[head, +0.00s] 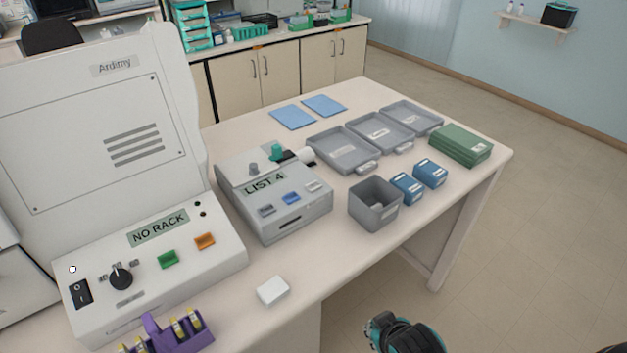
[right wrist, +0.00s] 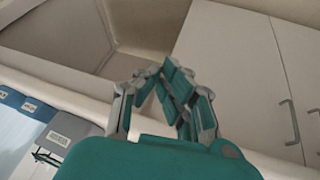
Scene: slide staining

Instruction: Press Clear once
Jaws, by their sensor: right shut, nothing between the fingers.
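A grey-white device (head: 300,222) with a display reading "LIST 4" (head: 265,184) stands on the table. Its sloped front has a dark grey button (head: 267,210), a blue button (head: 291,198) and a light grey button (head: 313,186). Their labels are too small to read, so I cannot tell which is Clear. My right gripper (head: 385,332) is at the bottom of the head view, beyond the table's front edge and well apart from the device. In the right wrist view its teal fingers (right wrist: 172,88) are shut and empty. My left gripper is out of view.
A large machine (head: 90,130) reading "NO RACK" stands left, with a purple rack (head: 172,342) in front. A white block (head: 272,291) lies near the front edge. A grey bin (head: 375,207), blue boxes (head: 430,173) and grey trays (head: 343,150) stand right of the device.

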